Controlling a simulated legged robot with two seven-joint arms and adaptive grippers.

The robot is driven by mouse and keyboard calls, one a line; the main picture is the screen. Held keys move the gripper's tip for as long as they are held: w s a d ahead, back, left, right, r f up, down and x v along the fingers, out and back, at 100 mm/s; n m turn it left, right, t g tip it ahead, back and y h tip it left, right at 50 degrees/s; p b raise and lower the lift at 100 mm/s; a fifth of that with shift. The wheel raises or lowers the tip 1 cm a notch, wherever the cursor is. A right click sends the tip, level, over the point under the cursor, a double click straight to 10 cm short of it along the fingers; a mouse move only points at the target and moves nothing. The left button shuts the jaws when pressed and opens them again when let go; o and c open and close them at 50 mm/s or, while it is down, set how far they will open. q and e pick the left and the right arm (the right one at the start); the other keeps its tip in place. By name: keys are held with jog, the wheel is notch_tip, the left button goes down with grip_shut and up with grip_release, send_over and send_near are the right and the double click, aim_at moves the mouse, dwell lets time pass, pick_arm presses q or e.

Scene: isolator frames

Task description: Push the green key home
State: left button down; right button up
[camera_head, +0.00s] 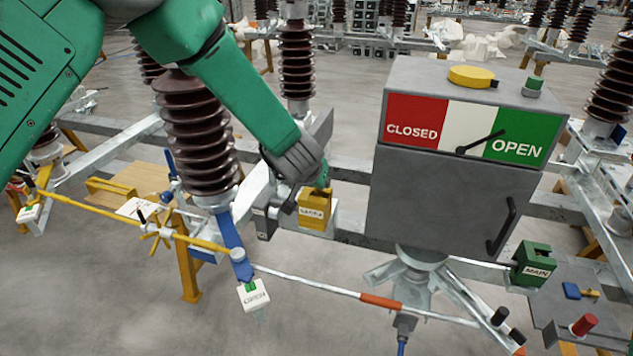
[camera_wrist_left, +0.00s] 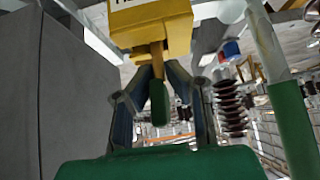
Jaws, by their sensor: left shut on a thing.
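The green key (camera_wrist_left: 158,104) is between the fingers of my left gripper (camera_wrist_left: 161,76) in the left wrist view. Its brass shank (camera_wrist_left: 157,58) reaches the yellow lock box (camera_wrist_left: 150,22); how deep it sits in there I cannot tell. In the head view my left gripper (camera_head: 308,185) is at the top of the yellow lock box (camera_head: 314,213), whose label is too small to read. A bit of green shows at the fingertips there. My right gripper is not in view.
The grey cabinet (camera_head: 440,200) stands just right of the yellow box, its pointer towards OPEN. A green MAIN box (camera_head: 531,265) and a blue key (camera_head: 572,291) are at the right. A brown insulator (camera_head: 195,135) stands left of my gripper. A striped rod (camera_head: 380,301) crosses in front.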

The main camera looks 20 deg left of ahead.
pick_arm(q)
jog(key=shift+r+p, duration=0.15)
jog(key=shift+p, duration=0.35)
jog(key=shift+r+p, duration=0.3)
jog(key=shift+a+r+p, duration=0.15)
jog(key=shift+r+p, duration=0.5)
jog(key=shift+r, duration=0.65)
jog(key=shift+w+r+p, duration=0.1)
jog(key=shift+r+p, duration=0.4)
jog(key=shift+d+r, duration=0.25)
jog(key=shift+r, duration=0.5)
jog(key=shift+a+r, duration=0.1)
jog(key=shift+r, duration=0.3)
jog(key=shift+f, duration=0.1)
